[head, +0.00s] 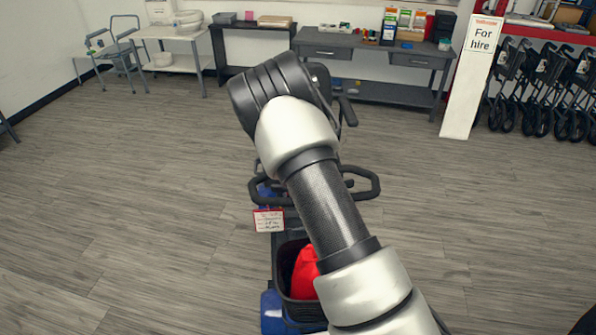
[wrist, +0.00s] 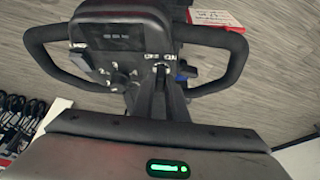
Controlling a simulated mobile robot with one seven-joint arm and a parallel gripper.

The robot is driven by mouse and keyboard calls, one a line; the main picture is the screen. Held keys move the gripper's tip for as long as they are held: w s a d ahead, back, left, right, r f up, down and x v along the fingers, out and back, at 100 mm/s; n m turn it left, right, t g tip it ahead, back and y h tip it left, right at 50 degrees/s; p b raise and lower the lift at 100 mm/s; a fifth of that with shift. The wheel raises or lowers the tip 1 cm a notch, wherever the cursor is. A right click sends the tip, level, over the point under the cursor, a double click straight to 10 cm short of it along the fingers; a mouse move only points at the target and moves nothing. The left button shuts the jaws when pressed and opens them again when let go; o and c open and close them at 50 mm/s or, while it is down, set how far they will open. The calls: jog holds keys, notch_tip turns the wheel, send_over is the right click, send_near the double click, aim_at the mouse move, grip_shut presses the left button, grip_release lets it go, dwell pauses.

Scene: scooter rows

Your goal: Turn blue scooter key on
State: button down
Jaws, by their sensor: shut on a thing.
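The blue scooter (head: 271,310) stands below and behind my arm in the head view, with black handlebars (head: 364,188) and blue body parts showing. In the wrist view its dark console (wrist: 120,38) shows a display, a round dial (wrist: 121,82) and small white labels at the lower right. My gripper (wrist: 160,77) reaches up to the console beside those labels. Its narrow fingers are shut on the key at the switch. The fingers hide the key, so I cannot tell its angle. The head view hides the gripper behind my arm.
A red-and-white tag (head: 268,220) hangs by the handlebar. A front basket (head: 290,268) holds a red item (head: 305,272). Behind stand desks (head: 375,58), a "For hire" pillar (head: 474,80) and folded walkers (head: 545,90). The floor to the left is clear.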

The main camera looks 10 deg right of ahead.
jog(key=shift+w+a+m+g+h, duration=0.15)
jog(key=shift+m+h, duration=0.35)
jog(key=shift+m, duration=0.55)
jog(key=shift+a+m+g+h, duration=0.1)
jog(key=shift+m+g+h, duration=0.3)
jog(key=shift+m, duration=0.65)
jog(key=c, duration=1.8)
grip_release()
jog(key=shift+o, duration=0.2)
jog(key=b+v, duration=0.1)
jog(key=v, duration=1.6)
jog(key=shift+s+a, duration=0.2)
jog(key=shift+s, duration=0.05)
jog(key=shift+r, duration=0.15)
